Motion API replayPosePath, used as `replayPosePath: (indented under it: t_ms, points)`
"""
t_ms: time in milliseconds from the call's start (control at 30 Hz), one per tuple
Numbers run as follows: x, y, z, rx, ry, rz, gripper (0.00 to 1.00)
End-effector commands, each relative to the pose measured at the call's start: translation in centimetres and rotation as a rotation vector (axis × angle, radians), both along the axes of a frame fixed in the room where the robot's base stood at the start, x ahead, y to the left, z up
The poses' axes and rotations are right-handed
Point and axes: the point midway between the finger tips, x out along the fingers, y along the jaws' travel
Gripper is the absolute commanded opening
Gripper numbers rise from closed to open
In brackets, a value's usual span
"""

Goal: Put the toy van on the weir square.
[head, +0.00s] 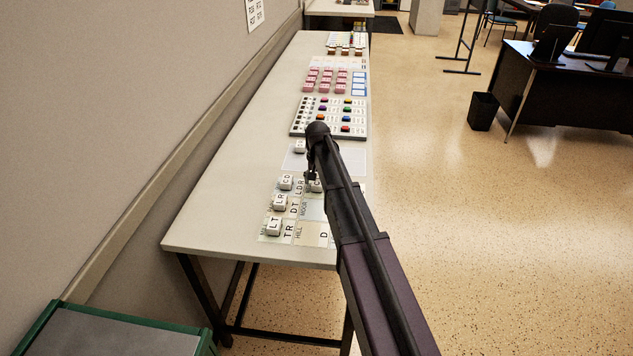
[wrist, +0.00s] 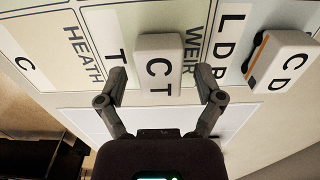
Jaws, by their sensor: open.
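A white block marked CT (wrist: 158,65) lies in the wrist view beside the printed word WEIR; it covers part of the card under it. The weir square (wrist: 193,38) shows partly next to it. My gripper (wrist: 162,78) is open, one finger on each side of the CT block, with visible gaps. A white block marked CD (wrist: 280,62), with an orange stripe on its side, stands to the right. In the head view my gripper (head: 311,178) is over the lettered board and partly hides a block. I cannot tell from the letters which piece is the toy van.
Blocks marked LR (head: 280,203) and LT (head: 274,226) stand along the board's left side. Another small white block (head: 299,146) sits on a pale blank sheet (head: 354,160) behind. A tray of coloured pieces (head: 349,103) lies farther back. The table's left side (head: 230,180) is clear.

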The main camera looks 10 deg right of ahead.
Motion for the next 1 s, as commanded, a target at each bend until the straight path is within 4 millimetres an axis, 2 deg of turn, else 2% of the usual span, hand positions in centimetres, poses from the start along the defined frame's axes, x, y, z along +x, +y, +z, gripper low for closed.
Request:
replayPosePath:
  t_ms: [1000]
  points:
    - [0.0,0.0,8.0,0.000,0.000,0.000,0.86]
